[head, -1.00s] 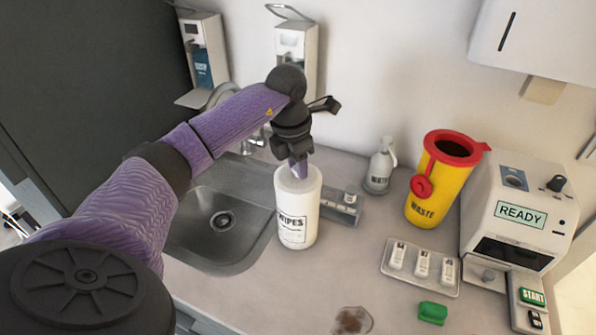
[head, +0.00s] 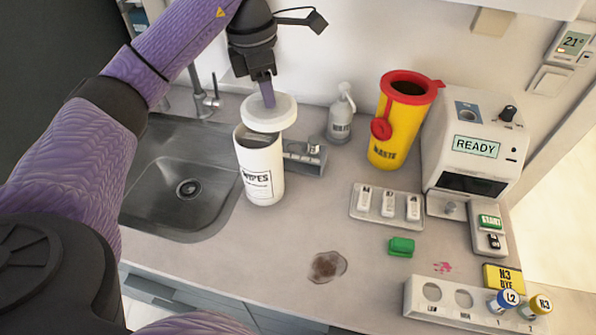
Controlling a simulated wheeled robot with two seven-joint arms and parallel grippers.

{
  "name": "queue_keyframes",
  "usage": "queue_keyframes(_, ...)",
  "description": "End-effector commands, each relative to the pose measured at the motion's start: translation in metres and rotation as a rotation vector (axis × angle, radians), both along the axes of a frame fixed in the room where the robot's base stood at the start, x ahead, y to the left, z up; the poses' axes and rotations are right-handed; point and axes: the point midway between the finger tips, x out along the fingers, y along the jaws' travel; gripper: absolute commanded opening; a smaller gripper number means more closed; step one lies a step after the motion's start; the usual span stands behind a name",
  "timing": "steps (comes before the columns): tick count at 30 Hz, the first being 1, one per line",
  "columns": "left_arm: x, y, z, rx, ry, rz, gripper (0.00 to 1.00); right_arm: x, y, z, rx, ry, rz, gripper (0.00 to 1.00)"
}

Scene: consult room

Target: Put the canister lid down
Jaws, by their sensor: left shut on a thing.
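The white round canister lid (head: 268,114) is held by my left gripper (head: 268,98), which is shut on it from above. The lid is raised just over the white wipes canister (head: 261,172) and shifted slightly to the right of its mouth. Part of the canister's dark open mouth shows below the lid's left side. The canister stands upright on the counter (head: 240,245), right of the sink. My right gripper is not in view.
The sink (head: 172,190) lies left of the canister. A brown stain (head: 327,267) and green block (head: 401,246) lie in front. A tube rack (head: 420,300) is front right.

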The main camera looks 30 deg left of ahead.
Motion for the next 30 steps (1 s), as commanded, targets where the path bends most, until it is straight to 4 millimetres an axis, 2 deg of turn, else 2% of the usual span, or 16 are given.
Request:
queue_keyframes(1, 0.0, -0.008, -0.012, -0.001, 0.001, -0.102, 0.0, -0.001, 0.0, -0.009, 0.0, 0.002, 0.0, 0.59)
queue_keyframes(6, -0.003, -0.033, -0.031, -0.001, 0.001, -0.437, 0.0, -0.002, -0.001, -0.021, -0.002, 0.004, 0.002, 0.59)
queue_keyframes(12, -0.007, -0.056, -0.053, -0.002, 0.001, -0.735, 0.0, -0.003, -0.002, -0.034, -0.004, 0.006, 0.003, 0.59)
queue_keyframes(14, -0.007, -0.062, -0.061, -0.002, 0.002, -0.773, 0.0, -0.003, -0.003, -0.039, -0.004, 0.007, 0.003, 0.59)
queue_keyframes(17, -0.004, -0.067, -0.074, -0.003, 0.001, -0.708, 0.0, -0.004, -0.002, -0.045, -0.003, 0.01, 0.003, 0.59)
queue_keyframes(23, 0.004, -0.071, -0.093, -0.002, 0.002, -0.467, 0.0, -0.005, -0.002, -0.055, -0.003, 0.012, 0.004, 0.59)
queue_keyframes(30, 0.018, -0.077, -0.129, -0.002, 0.002, -0.026, 0.0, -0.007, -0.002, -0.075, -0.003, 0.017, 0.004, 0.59)
